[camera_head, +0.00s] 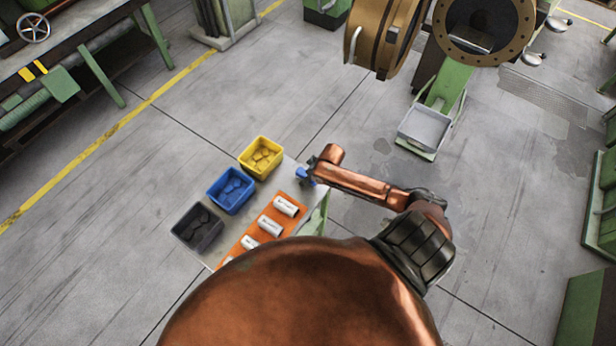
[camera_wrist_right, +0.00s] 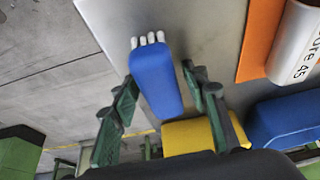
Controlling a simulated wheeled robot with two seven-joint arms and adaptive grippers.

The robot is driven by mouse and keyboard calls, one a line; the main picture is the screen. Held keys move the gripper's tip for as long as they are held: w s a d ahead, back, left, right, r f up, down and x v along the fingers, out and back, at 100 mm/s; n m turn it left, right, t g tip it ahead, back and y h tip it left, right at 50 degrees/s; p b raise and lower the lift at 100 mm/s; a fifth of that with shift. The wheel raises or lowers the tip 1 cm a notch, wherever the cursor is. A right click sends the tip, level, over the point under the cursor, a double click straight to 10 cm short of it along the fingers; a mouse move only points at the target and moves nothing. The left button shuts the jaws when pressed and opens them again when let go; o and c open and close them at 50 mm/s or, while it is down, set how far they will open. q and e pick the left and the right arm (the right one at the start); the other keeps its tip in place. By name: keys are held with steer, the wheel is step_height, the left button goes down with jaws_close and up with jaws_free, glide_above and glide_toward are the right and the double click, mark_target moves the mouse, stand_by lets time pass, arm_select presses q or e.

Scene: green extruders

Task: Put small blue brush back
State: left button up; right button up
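The small blue brush (camera_wrist_right: 157,78), with white bristles at one end, is between the two green fingers of my right gripper (camera_wrist_right: 160,75) in the wrist view. The fingers close in on its sides and appear to hold it, bristle end pointing away from the camera. In the head view my right gripper (camera_head: 307,173) is at the table's upper right corner, with blue showing at its tip. The grip itself is too small to make out there. My left gripper is not in view.
A small table (camera_head: 291,175) carries a yellow bin (camera_head: 245,165), a blue bin (camera_head: 217,203) and a black bin (camera_head: 184,238), each holding items. Beside them an orange mat (camera_head: 259,211) holds white cylinders. Grey floor around the table is open.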

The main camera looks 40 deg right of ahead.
steer(key=shift+r, duration=0.15)
steer(key=v, duration=1.2)
steer(key=shift+b, duration=0.3)
